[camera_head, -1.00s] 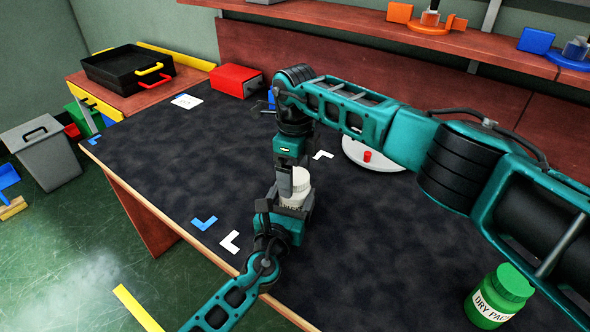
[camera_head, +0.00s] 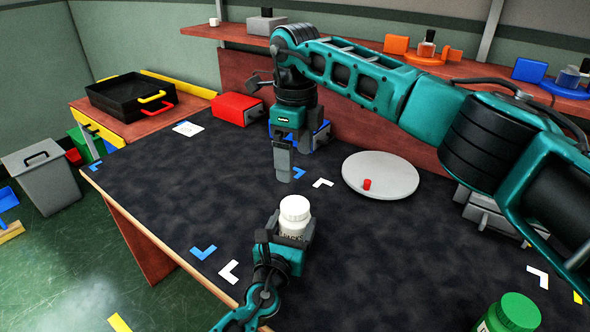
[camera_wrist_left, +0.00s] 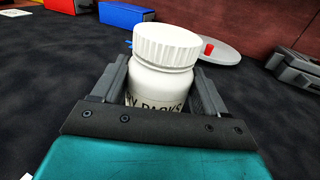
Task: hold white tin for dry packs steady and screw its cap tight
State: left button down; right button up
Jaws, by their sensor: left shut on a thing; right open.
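The white tin (camera_head: 291,228) stands upright near the table's front edge, with dark lettering on its side. Its white ribbed cap (camera_head: 295,207) sits on top; how tight it is I cannot tell. My left gripper (camera_head: 289,237) is shut around the tin's body, below the cap. In the left wrist view the tin (camera_wrist_left: 160,84) stands between the two fingers, with its lower part hidden by the gripper, and the cap (camera_wrist_left: 167,47) is clear of them. My right gripper (camera_head: 293,160) is open and empty, pointing down, raised above and behind the tin, apart from the cap.
A round grey-white disc (camera_head: 385,176) with a small red piece (camera_head: 367,184) lies behind right. A green jar (camera_head: 512,315) is at the lower right. A red box (camera_head: 238,109) and a blue box (camera_head: 322,133) stand at the back. The table's middle is clear.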

dwell(0.3)
pick_arm(q)
grip_release()
jog(key=p+v, duration=0.1)
jog(key=v, duration=1.2)
